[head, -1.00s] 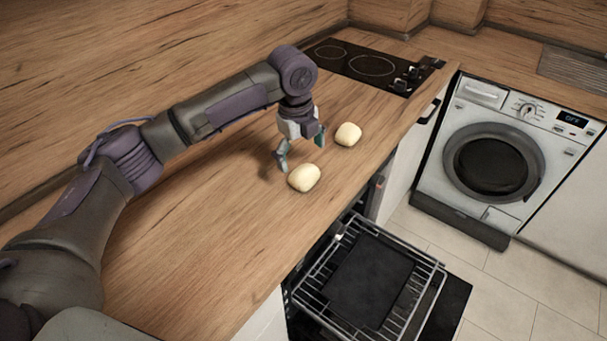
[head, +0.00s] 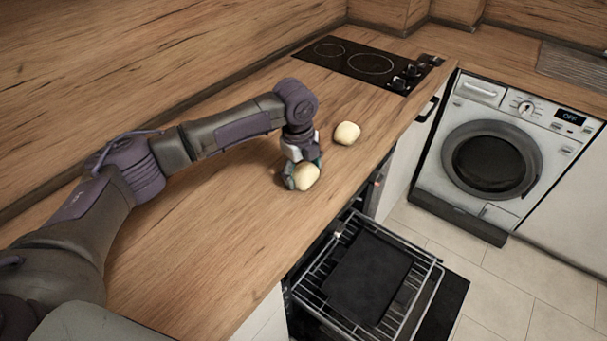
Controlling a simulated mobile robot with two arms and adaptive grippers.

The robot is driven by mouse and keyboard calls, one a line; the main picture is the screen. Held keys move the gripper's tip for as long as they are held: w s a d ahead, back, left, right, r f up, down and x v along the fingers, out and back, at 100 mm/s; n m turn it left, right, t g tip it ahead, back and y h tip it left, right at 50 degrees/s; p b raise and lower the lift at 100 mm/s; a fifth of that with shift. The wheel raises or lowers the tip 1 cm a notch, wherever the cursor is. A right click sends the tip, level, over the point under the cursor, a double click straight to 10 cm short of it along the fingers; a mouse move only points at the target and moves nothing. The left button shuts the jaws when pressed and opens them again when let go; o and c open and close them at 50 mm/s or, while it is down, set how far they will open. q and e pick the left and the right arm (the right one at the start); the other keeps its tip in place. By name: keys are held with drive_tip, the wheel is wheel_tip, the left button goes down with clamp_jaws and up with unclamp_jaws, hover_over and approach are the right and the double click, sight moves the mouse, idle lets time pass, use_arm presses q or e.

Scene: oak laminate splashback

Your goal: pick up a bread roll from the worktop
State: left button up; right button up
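Two pale, rounded bread rolls are on the oak worktop (head: 215,235). My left gripper (head: 304,173) points down at the nearer bread roll (head: 308,177). Its fingers are on either side of this roll and look closed against it. The gripper hides the roll's far left part. I cannot tell whether the roll is clear of the wood; it looks level with the worktop. The farther bread roll (head: 347,133) lies free, a little beyond and to the right of the gripper. My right gripper is out of view.
A black hob (head: 355,62) with knobs lies at the far end of the worktop. Below the front edge, an open oven holds a wire rack (head: 427,290) with a dark tray (head: 367,277). A washing machine (head: 500,150) stands at right. The worktop's near part is clear.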

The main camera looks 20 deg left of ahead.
sight(309, 166)
use_arm(q)
drive_tip(key=c, duration=0.5)
drive_tip(key=shift+o, duration=0.2)
drive_tip(key=shift+r, duration=0.55)
drive_tip(key=r, duration=0.1)
drive_tip(key=r+b, duration=0.1)
drive_tip(key=w+r, duration=0.1)
drive_tip(key=shift+d+r, duration=0.25)
drive_tip(key=shift+d, duration=0.15)
drive_tip(key=w+d+r+b, duration=0.2)
drive_tip(key=w+d+r, duration=0.4)
drive_tip(key=w, duration=0.2)
drive_tip(key=shift+d+r, duration=0.15)
drive_tip(key=shift+d, duration=0.15)
